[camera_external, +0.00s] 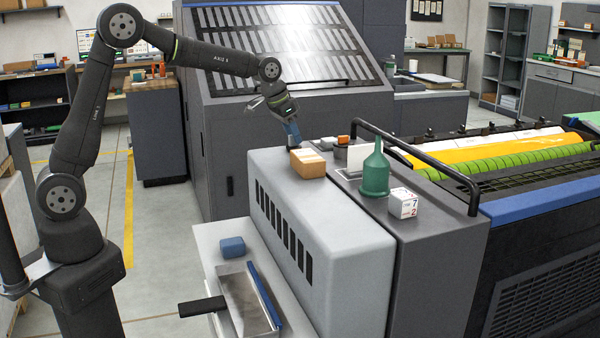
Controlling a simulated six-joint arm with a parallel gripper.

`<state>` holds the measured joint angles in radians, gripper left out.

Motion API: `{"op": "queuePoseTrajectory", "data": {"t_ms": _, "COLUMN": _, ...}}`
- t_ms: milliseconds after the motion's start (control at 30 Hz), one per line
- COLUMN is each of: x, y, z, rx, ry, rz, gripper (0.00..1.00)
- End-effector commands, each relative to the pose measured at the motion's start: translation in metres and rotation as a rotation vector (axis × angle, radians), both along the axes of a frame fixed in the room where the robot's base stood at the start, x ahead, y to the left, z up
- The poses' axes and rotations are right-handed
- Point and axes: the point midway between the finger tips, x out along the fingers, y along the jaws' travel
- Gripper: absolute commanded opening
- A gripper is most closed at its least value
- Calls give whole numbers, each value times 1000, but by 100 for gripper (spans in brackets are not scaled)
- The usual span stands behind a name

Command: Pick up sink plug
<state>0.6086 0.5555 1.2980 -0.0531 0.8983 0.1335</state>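My gripper (293,139) points down over the far left end of the grey machine housing, just behind a tan box. Its fingers are small and partly blurred, so I cannot tell whether they are open or shut. A small dark patch shows right at the fingertips, too small to make out. I cannot identify the sink plug with certainty; it may be hidden behind the tan box or be too small to tell.
A black rail (425,165) rises at right. A blue block (232,246) sits on the lower ledge.

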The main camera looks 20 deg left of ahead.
Motion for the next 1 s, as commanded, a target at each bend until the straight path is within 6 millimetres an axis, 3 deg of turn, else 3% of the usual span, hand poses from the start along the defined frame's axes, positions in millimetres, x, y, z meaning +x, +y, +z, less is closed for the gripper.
{"op": "queuePoseTrajectory", "data": {"t_ms": 100, "x": 3, "y": -3, "z": -11, "rx": 0, "ry": 0, "rz": 0, "gripper": 38}}
{"op": "queuePoseTrajectory", "data": {"t_ms": 300, "x": 3, "y": -3, "z": -11, "rx": -1, "ry": -1, "rz": 0, "gripper": 38}}
{"op": "queuePoseTrajectory", "data": {"t_ms": 500, "x": 3, "y": -3, "z": -11, "rx": -1, "ry": -1, "rz": 0, "gripper": 0}}
{"op": "queuePoseTrajectory", "data": {"t_ms": 833, "x": 3, "y": -3, "z": -10, "rx": -1, "ry": -1, "rz": 0, "gripper": 0}}
{"op": "queuePoseTrajectory", "data": {"t_ms": 1000, "x": 4, "y": -4, "z": 0, "rx": -1, "ry": -2, "rz": 0, "gripper": 0}}
